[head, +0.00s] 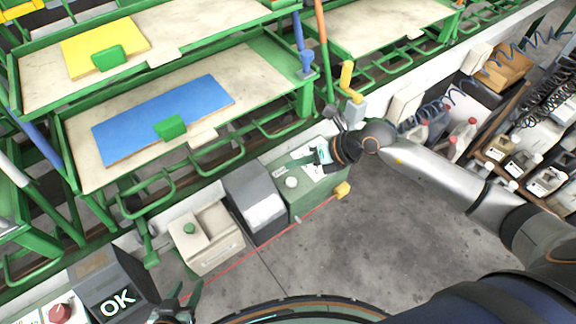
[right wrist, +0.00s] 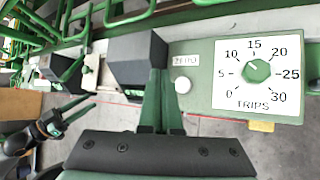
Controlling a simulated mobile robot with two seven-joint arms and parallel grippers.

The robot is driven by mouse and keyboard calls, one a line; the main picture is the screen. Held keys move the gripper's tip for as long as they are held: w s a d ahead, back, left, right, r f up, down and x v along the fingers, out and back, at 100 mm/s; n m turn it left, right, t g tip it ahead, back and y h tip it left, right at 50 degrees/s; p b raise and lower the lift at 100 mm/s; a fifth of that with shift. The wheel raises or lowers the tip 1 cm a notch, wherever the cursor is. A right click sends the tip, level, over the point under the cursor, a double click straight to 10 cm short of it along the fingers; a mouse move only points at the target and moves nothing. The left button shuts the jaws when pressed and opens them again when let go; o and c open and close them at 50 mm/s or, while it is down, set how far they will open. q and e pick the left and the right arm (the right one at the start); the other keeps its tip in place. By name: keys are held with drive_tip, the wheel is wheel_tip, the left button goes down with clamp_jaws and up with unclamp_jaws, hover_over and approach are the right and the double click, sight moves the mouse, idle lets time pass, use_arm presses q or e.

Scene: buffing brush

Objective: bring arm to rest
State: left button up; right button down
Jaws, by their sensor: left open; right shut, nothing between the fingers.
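My right arm reaches in from the right of the head view. Its gripper (head: 318,153) is shut and empty, just over or in front of the green dial box (head: 312,196); I cannot tell whether it touches. In the right wrist view the shut green fingers (right wrist: 158,100) point up beside the dial box (right wrist: 205,100). The box has a white button (right wrist: 183,86) labelled ZERO and a TRIPS dial (right wrist: 257,72). My left gripper (head: 188,292) is open at the bottom left of the head view, partly cut off. It also shows in the right wrist view (right wrist: 62,117).
A grey box (head: 256,207), a beige box (head: 208,243) with a green knob and a dark OK box (head: 117,300) line the wall. Green-framed racks hold a blue board (head: 200,108) and a yellow board (head: 90,50). Grey floor (head: 395,235) lies open below my right arm.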

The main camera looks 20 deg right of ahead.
drive_tip(key=s+a+r+m+t+y, duration=0.4)
drive_tip(key=a+r+m+y, duration=0.15)
drive_tip(key=a+m, duration=0.35)
drive_tip(key=s+d+f+m+t+h, duration=0.4)
drive_tip(key=d+f+m+h, duration=0.5)
drive_tip(key=m, duration=1.1)
drive_tip(key=s+d+f+m+g+h, duration=0.1)
drive_tip(key=s+d+f+m+g, duration=0.1)
drive_tip(key=s+f+m+g, duration=0.2)
drive_tip(key=s+f+m, duration=0.3)
drive_tip(key=s+f, duration=0.3)
drive_tip(key=shift+d+h, duration=0.15)
drive_tip(key=shift+h, duration=0.2)
